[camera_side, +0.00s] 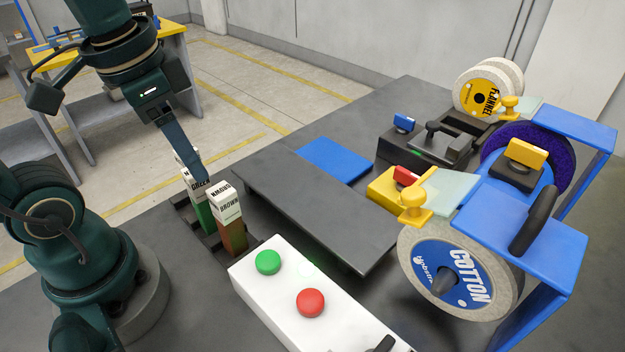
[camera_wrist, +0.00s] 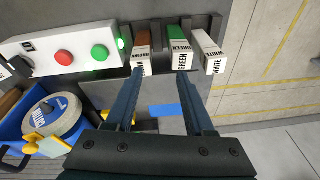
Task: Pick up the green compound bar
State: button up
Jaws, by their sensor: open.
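The green compound bar (camera_side: 203,215) stands in a dark rack, with a white top labelled GREEN. It also shows in the wrist view (camera_wrist: 179,42). My gripper (camera_side: 203,178) is open and empty, close to the tops of the bars. In the wrist view my gripper (camera_wrist: 160,72) has its right finger overlapping the lower end of the green bar's label and its left finger by the brown bar. The bar does not appear centred between the fingers. In the side view one finger partly hides the green bar's top.
A brown bar (camera_side: 231,232) and a white bar (camera_wrist: 207,50) stand either side of the green bar in the rack (camera_side: 248,243). A white box (camera_side: 290,293) with green and red buttons is close by. A raised dark plate (camera_side: 320,210) and a blue-framed polishing machine (camera_side: 555,245) stand right.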

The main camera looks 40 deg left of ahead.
aim_at(204, 201)
jog(key=a, duration=0.1)
jog(key=w+a+g, duration=0.1)
jog(key=a+g, duration=0.1)
jog(key=shift+w+f+n, duration=0.15)
jog(key=shift+f+n, duration=0.25)
jog(key=shift+a+f+g, duration=0.2)
jog(key=shift+a+g, duration=0.05)
jog(key=shift+g, duration=0.05)
jog(key=shift+a+f, duration=0.1)
jog(key=shift+f, duration=2.55)
grip_shut()
